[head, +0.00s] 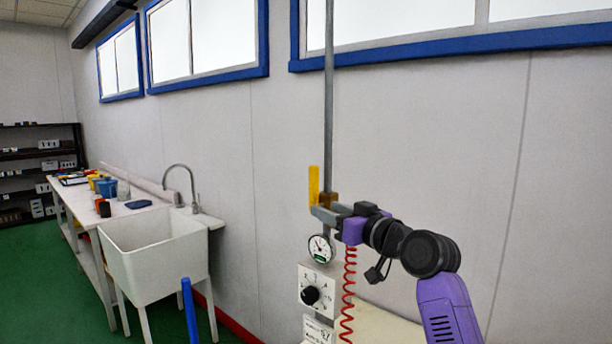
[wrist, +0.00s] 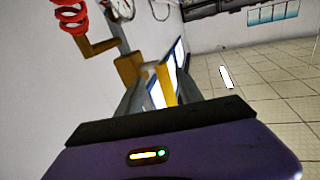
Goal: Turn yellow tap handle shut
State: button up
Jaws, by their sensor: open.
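The yellow tap handle (head: 314,184) stands upright beside the grey vertical pipe, roughly parallel to it. The brass valve body (head: 329,199) sits at its foot on the pipe. My gripper (head: 321,211) is at the handle's lower end, coming from the right, just below the valve body in the head view. In the wrist view the yellow handle (wrist: 166,83) shows between the two grey fingers of my gripper (wrist: 160,80), with the brass valve body (wrist: 128,68) just left of it. The fingers are apart; whether either touches the handle I cannot tell.
A round gauge (head: 320,248) and a box with a black knob (head: 311,295) are below the valve. A red coiled hose (head: 349,290) hangs close to my gripper. The wall is just behind. A white sink (head: 153,250) and a bench (head: 82,205) stand left.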

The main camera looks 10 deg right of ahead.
aim_at(317, 178)
jog(key=shift+n+g+y, duration=0.3)
jog(key=shift+n+y, duration=0.2)
jog(key=shift+n, duration=0.2)
jog(key=r, duration=0.4)
jog(key=w+r, duration=0.1)
jog(key=r, duration=0.1)
jog(key=shift+a+r, duration=0.25)
jog(key=shift+w+a+r+p, duration=0.1)
jog(key=shift+w+a+p, duration=0.05)
jog(key=shift+w+p, duration=0.2)
jog(key=p+x, duration=0.2)
jog(key=x, duration=0.5)
grip_shut()
